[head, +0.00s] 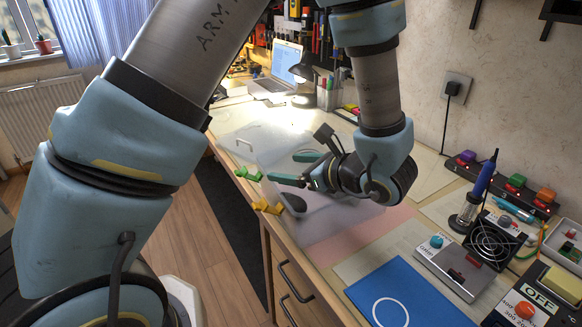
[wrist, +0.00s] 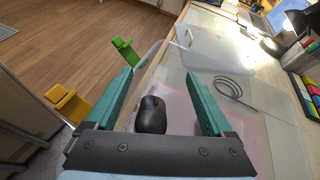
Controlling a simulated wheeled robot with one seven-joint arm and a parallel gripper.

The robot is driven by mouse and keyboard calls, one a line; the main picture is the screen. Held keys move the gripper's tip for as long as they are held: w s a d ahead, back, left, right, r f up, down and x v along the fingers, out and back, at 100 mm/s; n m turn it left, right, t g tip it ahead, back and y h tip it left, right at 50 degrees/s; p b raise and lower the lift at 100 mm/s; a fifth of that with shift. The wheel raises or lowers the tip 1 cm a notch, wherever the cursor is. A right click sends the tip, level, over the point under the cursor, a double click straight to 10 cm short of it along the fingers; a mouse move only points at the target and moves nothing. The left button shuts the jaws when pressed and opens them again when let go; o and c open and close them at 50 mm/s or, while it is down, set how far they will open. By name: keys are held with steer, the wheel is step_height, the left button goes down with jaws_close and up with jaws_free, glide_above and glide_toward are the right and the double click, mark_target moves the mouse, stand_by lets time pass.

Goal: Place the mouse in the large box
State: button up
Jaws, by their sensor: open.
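The large box (head: 240,140) is clear, frosted plastic and lies along the table's front edge, with a handle at its far end. It also fills much of the wrist view (wrist: 262,130). The dark mouse (head: 295,203) shows near the box's front side, and in the wrist view the mouse (wrist: 151,116) appears inside the box's outline. Whether it rests on the floor of the box is hard to tell. My gripper (head: 296,169) is open over the box, its green fingers apart. In the wrist view the mouse lies between the fingers (wrist: 160,78), not touching either.
A green clip (head: 248,173) and a yellow clip (head: 267,206) sit at the table's front edge. A coiled cable (wrist: 232,88) lies right of the fingers. A laptop (head: 285,62) is behind; a fan unit (head: 490,247) and a blue board (head: 405,295) are at the right.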

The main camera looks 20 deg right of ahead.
steer(key=shift+s+f, duration=0.2)
steer(key=shift+r+p, duration=0.3)
steer(key=shift+p, duration=0.1)
steer(key=b+v, duration=0.1)
steer(key=v, duration=1.1)
steer(key=shift+r, duration=0.4)
steer(key=w+a+f+n+g+h, duration=0.1)
steer(key=w+a+n+g+h, duration=0.1)
steer(key=a+n, duration=0.7)
steer(key=w+a+f+n+g+h, duration=0.2)
steer(key=w+a+n+g, duration=0.3)
steer(key=a+n, duration=0.5)
steer(key=w+a+f+n+g+h, duration=0.1)
steer(key=w+a+n+g+h, duration=0.1)
steer(key=w+a+n, duration=0.3)
steer(key=a+n+g, duration=0.1)
steer(key=a+n, duration=0.3)
steer(key=a, duration=0.2)
steer(key=shift+a+f+g, duration=0.15)
steer(key=shift+f+g, duration=0.1)
steer(key=shift+g, duration=0.15)
